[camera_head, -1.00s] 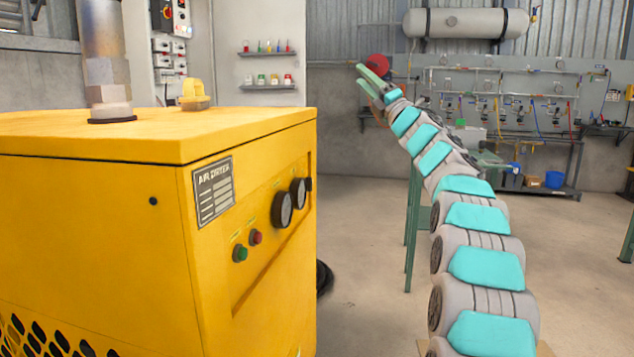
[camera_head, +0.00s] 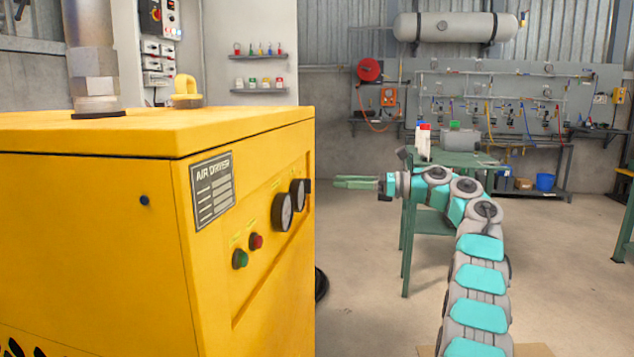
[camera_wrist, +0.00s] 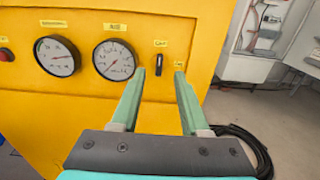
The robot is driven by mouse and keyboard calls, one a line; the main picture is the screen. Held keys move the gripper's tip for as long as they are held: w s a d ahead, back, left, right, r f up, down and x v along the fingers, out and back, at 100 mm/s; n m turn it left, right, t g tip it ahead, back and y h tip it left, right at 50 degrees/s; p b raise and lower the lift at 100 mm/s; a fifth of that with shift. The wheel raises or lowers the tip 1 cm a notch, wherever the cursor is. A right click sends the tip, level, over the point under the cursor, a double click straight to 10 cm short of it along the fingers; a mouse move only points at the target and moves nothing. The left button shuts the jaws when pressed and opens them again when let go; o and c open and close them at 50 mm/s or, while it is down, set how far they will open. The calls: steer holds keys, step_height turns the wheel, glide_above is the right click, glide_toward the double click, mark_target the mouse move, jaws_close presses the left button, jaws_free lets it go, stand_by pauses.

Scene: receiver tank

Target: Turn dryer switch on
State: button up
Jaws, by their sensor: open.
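The yellow air dryer (camera_head: 90,230) stands at the left in the head view, its control face turned to the right. In the wrist view its panel (camera_wrist: 90,100) fills the left and middle. The small black dryer switch (camera_wrist: 159,64) sits right of two round gauges, with small yellow labels above and to its lower right. My gripper (camera_head: 338,183) is right of the panel in the head view, pointing left towards it. In the wrist view my gripper (camera_wrist: 160,76) is open and empty, its green fingers apart, with the switch showing between the tips.
Two gauges (camera_wrist: 114,60), a green button (camera_head: 240,259) and a red button (camera_head: 256,241) are on the dryer's face. A black hose (camera_wrist: 250,145) lies on the floor to the right. A green table (camera_head: 450,160) stands behind my arm. Floor at the right is open.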

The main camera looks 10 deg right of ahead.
mark_target(308, 186)
steer(key=x, duration=0.7)
steer(key=shift+a, duration=0.15)
jaws_close()
stand_by(0.4)
